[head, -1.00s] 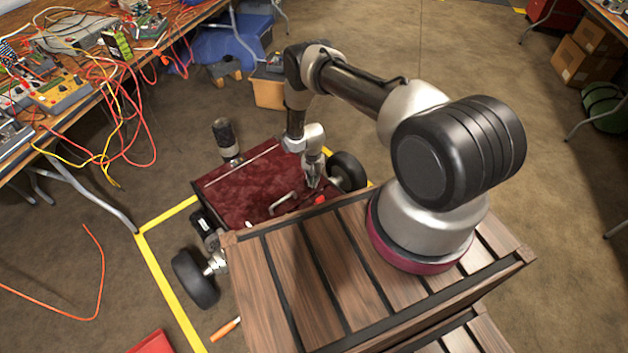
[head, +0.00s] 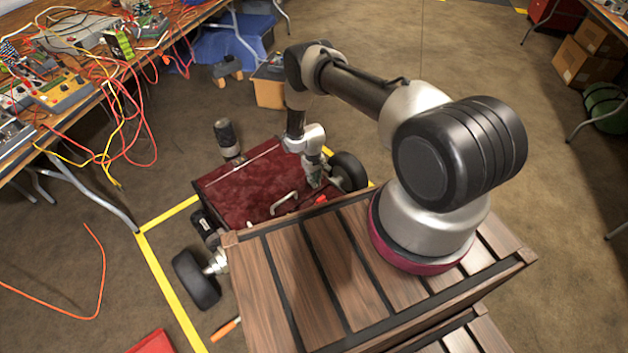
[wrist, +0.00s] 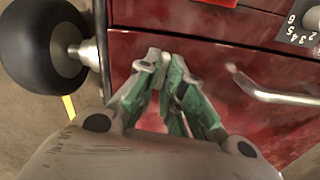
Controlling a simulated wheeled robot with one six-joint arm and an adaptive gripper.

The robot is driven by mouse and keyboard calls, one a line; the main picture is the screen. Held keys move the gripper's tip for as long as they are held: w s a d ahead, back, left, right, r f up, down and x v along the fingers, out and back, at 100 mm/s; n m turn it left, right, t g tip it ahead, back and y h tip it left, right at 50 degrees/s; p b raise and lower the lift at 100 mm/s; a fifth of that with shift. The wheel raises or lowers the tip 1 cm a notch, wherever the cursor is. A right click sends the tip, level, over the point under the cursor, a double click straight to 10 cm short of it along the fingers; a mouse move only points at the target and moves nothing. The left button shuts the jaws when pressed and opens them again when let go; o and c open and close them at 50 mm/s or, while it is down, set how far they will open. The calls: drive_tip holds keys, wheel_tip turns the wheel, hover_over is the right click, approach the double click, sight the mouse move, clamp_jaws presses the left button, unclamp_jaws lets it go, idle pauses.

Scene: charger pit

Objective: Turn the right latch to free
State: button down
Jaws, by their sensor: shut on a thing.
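The dark red box (head: 235,185) with wheels has a metal handle (head: 284,203) on its top face, also at the right of the wrist view (wrist: 275,96). My gripper (head: 314,184) is at the box's right side, between the handle and the right wheel. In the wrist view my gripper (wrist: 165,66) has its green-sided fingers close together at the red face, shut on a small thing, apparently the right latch. The fingers hide most of it, so its angle cannot be told. A bright red piece (head: 320,199) lies just beyond the fingertips.
The right wheel (head: 348,172) is close beside my gripper and shows large in the wrist view (wrist: 42,50). A numbered dial (wrist: 300,22) is at upper right there. A slatted wooden crate (head: 300,275) borders the box. A cable-strewn table (head: 75,95) stands at left.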

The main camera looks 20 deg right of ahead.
drive_tip(key=shift+n, duration=0.9)
drive_tip(key=c, duration=1.5)
unclamp_jaws()
drive_tip(key=shift+c, duration=0.2)
wheel_tip(320, 180, up, 12)
drive_tip(key=shift+w, duration=0.2)
drive_tip(key=shift+a, duration=0.1)
